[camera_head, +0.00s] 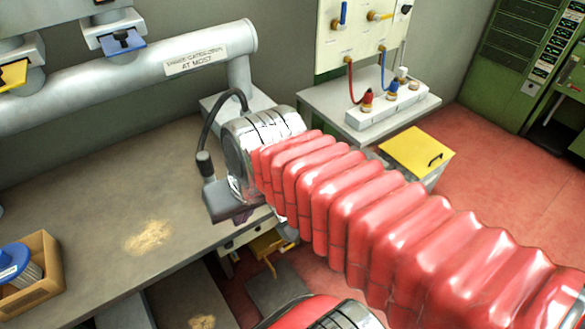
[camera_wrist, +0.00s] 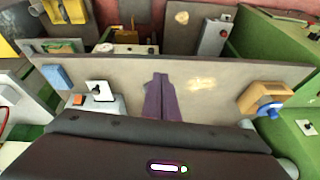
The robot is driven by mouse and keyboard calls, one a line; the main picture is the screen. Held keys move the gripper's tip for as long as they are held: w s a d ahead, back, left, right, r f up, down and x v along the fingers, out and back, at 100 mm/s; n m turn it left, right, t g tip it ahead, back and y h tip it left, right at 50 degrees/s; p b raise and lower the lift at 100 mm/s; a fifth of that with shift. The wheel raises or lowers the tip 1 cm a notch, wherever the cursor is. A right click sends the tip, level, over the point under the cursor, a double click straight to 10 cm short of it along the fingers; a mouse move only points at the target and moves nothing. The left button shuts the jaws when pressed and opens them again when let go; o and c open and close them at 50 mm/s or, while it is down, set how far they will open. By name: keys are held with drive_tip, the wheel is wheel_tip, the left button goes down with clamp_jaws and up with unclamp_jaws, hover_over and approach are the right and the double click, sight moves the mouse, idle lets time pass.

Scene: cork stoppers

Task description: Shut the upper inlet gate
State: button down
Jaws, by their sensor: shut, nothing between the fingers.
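A grey pipe (camera_head: 120,80) with a paper label runs across the upper left of the head view. Above it hang two grey fittings, one with a blue plate (camera_head: 122,43) and one with a yellow plate (camera_head: 12,76). A cream panel (camera_head: 362,45) at the top has a blue lever (camera_head: 341,15) and a yellow lever (camera_head: 380,15). I cannot tell which of these is the upper inlet gate. My gripper (camera_head: 242,217) is mostly hidden behind my wrist, above the bench. In the wrist view its purple fingers (camera_wrist: 158,80) are together and empty, apart from any fitting.
The grey bench (camera_head: 110,200) has a pale spill (camera_head: 149,237) and a wooden box (camera_head: 35,285) with a blue-ended spool. A side table (camera_head: 320,100) bears a white block with red and blue cables. A yellow-lidded box (camera_head: 417,152) and green cabinets (camera_head: 505,55) stand right.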

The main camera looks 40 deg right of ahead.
drive_tip(key=w+d+f+m+g+y, duration=0.1)
drive_tip(key=w+d+f+m+y, duration=0.2)
drive_tip(key=d+f+m+y, duration=0.85)
drive_tip(key=s+d+f+m+t+h, duration=0.1)
drive_tip(key=d+m+t+h, duration=0.4)
drive_tip(key=d+m+t, duration=0.6)
drive_tip(key=d+m, duration=0.6)
drive_tip(key=m, duration=0.1)
drive_tip(key=shift+d+f+t, duration=0.25)
drive_tip(key=shift+f+t, duration=0.05)
drive_tip(key=shift+f, duration=0.05)
drive_tip(key=x, duration=1.3)
drive_tip(key=shift+w+a+f, duration=0.1)
drive_tip(key=shift+w+f, duration=0.05)
drive_tip(key=shift+w, duration=0.35)
